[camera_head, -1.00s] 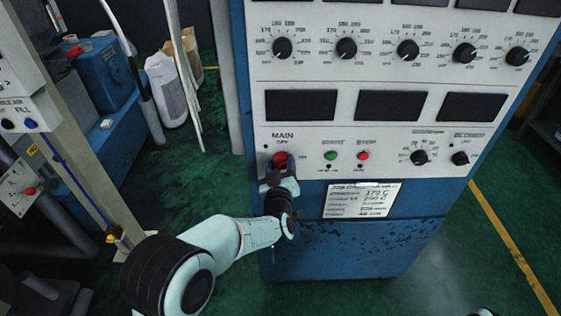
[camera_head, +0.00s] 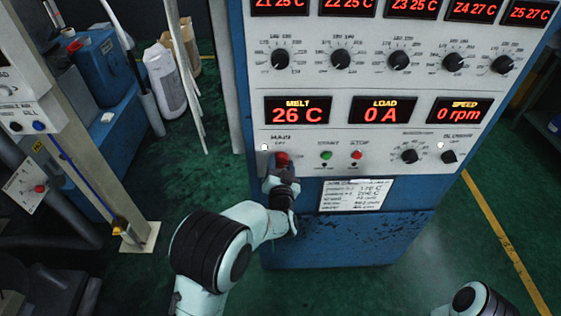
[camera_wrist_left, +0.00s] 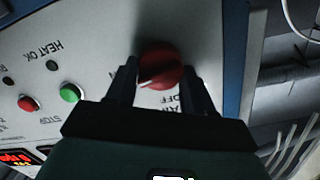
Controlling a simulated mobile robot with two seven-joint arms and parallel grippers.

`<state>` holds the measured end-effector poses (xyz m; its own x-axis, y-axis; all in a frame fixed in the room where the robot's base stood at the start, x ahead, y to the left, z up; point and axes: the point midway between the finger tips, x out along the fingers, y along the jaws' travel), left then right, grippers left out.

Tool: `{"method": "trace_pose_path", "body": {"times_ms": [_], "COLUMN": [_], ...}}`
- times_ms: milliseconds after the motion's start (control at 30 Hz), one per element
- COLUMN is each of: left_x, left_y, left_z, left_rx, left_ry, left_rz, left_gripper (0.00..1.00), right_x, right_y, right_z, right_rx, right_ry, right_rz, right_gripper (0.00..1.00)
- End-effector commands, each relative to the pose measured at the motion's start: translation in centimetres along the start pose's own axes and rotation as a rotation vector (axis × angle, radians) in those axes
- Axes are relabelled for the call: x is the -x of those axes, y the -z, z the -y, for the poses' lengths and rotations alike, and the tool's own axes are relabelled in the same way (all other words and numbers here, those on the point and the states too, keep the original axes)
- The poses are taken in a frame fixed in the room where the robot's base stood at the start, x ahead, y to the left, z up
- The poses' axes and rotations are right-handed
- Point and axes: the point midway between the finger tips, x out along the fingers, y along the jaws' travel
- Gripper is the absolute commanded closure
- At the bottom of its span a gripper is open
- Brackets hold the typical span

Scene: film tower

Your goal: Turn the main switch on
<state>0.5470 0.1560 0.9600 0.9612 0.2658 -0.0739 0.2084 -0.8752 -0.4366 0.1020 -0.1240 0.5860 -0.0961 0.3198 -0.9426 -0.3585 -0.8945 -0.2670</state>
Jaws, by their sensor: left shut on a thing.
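The main switch (camera_head: 282,158) is a red rotary knob under the MAIN label, at the lower left of the control cabinet's white panel (camera_head: 390,135). My left gripper (camera_head: 279,170) is at the knob and partly covers it in the head view. In the left wrist view the red knob (camera_wrist_left: 160,66) sits between the two black fingers of my left gripper (camera_wrist_left: 158,82), which are shut on it. A white lamp (camera_head: 265,147) glows beside the MAIN label. The displays are lit, with the melt display (camera_head: 297,110) reading 26 C. My right gripper is not seen.
A green start button (camera_head: 326,155) and a red stop button (camera_head: 357,155) sit right of the switch. Black dials line the panel. A beige post (camera_head: 85,150) stands left. Green floor is clear around the cabinet.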

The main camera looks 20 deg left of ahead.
Motion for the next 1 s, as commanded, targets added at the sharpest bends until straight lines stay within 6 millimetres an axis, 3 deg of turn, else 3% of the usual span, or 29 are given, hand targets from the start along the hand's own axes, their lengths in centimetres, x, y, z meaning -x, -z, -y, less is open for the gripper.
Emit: {"method": "trace_pose_path", "body": {"times_ms": [333,867,900,967,1000], "left_x": [0.03,0.04,0.04,0.03,0.03], "left_y": [-0.03,-0.14,-0.14,-0.12,-0.11], "left_z": [-0.13,-0.17,-0.17,-0.16,-0.15], "left_rx": [-0.134,-0.155,-0.155,-0.154,-0.154], "left_ry": [0.006,0.007,0.007,0.007,0.007], "left_rz": [0.008,0.009,0.009,0.009,0.008], "left_gripper": [0.78,0.78,0.38,0.23,0.23], "right_x": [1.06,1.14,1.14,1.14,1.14], "right_y": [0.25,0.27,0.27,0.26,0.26], "right_z": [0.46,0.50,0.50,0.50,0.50], "right_rx": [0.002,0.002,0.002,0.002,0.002], "right_ry": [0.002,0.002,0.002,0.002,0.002], "right_rz": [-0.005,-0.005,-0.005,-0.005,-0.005], "right_gripper": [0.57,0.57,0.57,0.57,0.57]}}
